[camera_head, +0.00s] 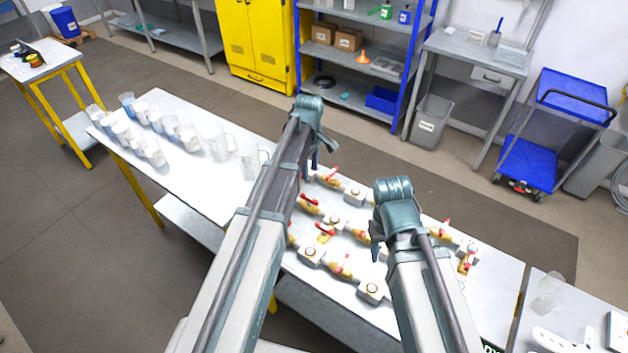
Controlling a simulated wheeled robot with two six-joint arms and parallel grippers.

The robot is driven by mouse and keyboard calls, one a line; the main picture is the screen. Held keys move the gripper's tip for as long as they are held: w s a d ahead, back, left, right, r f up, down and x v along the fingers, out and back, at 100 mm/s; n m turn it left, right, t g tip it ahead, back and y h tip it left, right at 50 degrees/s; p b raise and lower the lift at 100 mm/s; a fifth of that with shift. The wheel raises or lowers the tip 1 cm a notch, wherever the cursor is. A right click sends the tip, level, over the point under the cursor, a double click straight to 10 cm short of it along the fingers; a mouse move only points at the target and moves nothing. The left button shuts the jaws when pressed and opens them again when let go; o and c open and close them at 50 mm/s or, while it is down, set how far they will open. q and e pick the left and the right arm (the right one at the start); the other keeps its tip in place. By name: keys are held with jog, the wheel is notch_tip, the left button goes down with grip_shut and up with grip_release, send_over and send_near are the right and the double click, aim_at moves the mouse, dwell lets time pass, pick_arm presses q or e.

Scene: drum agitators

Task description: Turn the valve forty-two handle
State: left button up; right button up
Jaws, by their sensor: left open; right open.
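Several brass valves with red handles stand in rows on the white table (190,188), each beside a white block. One valve (342,266) is at the front, one (309,203) is at the back left, and one (467,262) is at the right end. Any number labels are too small to read, so I cannot tell which is valve forty-two. My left gripper (315,160) is open and empty above the table's back edge, left of most valves. My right gripper (378,240) is open and empty above the middle of the valves. My arms hide some of them.
Several clear and blue-tinted beakers (157,154) stand on the table's left part. A second white table (540,290) adjoins at the right. A blue shelf (352,70), a yellow cabinet (254,40), a grey bin (431,121) and a blue cart (530,165) stand behind, across open floor.

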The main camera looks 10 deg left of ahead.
aim_at(310, 197)
pick_arm(q)
jog(key=f+b, duration=1.3)
jog(key=b, duration=0.1)
jog(key=shift+w+a+f, duration=0.15)
jog(key=shift+a+f, duration=0.05)
jog(key=shift+f, duration=0.15)
pick_arm(e)
notch_tip(310, 197, down, 14)
jog(key=shift+r, duration=0.1)
jog(key=shift+r, duration=0.1)
pick_arm(q)
grip_shut()
